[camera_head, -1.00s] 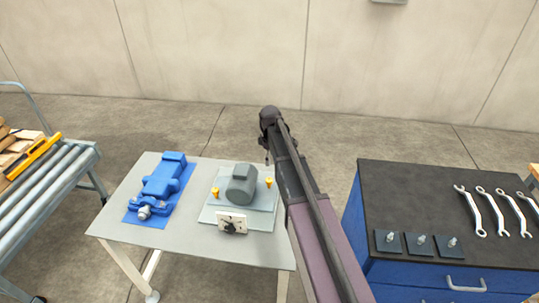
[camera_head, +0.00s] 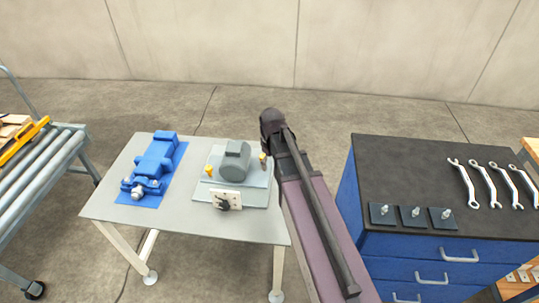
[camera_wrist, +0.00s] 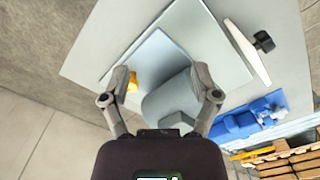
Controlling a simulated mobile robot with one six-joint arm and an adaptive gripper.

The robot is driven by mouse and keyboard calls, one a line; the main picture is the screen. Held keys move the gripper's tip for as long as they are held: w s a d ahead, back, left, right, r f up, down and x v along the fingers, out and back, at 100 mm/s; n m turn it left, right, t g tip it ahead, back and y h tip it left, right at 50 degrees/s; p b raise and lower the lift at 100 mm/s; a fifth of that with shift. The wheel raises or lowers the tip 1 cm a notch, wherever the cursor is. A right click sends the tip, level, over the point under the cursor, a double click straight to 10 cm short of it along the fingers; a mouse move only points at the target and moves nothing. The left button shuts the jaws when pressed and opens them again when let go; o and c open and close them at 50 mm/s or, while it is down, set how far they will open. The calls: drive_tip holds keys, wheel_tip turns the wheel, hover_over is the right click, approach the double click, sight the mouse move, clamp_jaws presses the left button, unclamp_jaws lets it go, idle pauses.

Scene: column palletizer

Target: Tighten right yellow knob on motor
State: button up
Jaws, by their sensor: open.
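The grey motor (camera_head: 235,160) sits on a light plate (camera_head: 250,198) on the table. The right yellow knob (camera_head: 263,160) is at the motor's right side, partly hidden by my arm. A left yellow knob (camera_head: 208,171) is on the other side. In the wrist view my gripper (camera_wrist: 163,76) is open, with its fingers spread wide. The right yellow knob (camera_wrist: 133,81) shows between the fingers, close beside the left fingertip. The motor (camera_wrist: 172,103) fills the space toward the right finger. I cannot tell whether the left finger touches the knob.
A white panel with a black knob (camera_head: 224,201) stands in front of the motor. A blue vise (camera_head: 152,170) lies to the left on the table (camera_head: 115,205). A blue cabinet with wrenches (camera_head: 480,180) stands at the right. A roller conveyor (camera_head: 40,165) is at the far left.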

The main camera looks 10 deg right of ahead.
drive_tip(key=s+f+m+b, duration=0.1)
drive_tip(key=s+m, duration=0.4)
drive_tip(key=s, duration=0.6)
drive_tip(key=shift+f+m, duration=0.2)
drive_tip(key=shift+m, duration=0.1)
idle(1.1)
